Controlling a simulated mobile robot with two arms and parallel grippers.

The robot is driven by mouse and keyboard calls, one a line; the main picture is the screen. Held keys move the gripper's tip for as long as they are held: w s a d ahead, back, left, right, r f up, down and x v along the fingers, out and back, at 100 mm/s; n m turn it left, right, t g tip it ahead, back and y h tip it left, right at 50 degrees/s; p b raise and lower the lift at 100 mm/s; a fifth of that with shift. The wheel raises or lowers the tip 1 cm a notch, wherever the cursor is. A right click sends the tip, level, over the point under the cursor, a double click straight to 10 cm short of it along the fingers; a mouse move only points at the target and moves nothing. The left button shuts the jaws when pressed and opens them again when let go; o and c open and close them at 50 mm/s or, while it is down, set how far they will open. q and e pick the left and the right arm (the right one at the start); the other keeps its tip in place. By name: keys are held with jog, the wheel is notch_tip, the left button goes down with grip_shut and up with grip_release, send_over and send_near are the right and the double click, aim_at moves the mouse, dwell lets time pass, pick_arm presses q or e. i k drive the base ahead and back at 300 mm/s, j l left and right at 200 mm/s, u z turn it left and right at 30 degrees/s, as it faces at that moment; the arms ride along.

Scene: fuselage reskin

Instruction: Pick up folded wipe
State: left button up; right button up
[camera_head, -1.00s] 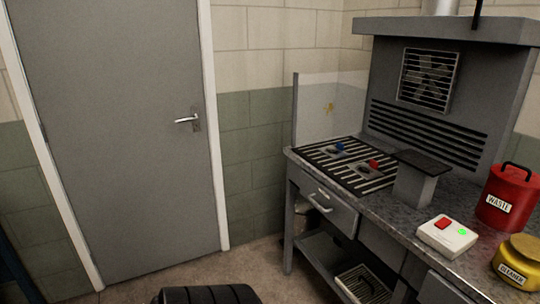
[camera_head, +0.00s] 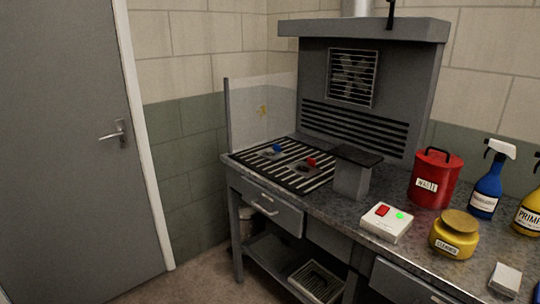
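A small white block-like item (camera_head: 505,279) lies on the metal bench top near the lower right corner of the head view. It may be the folded wipe or a stack of wipes, but I cannot tell for sure. Neither of my grippers is in view.
The bench (camera_head: 300,208) carries a slatted grille (camera_head: 318,181), a grey pedestal (camera_head: 351,180), a white box with a red button (camera_head: 387,222), a yellow cleaner pot (camera_head: 455,236), a red waste can (camera_head: 436,180), a blue spray bottle (camera_head: 487,187) and a yellow primer bottle (camera_head: 530,215). A closed door (camera_head: 65,150) is left.

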aim_at(505, 279)
jog(key=l+z, duration=0.2)
jog(key=z, duration=1.25)
jog(key=k+l, duration=0.05)
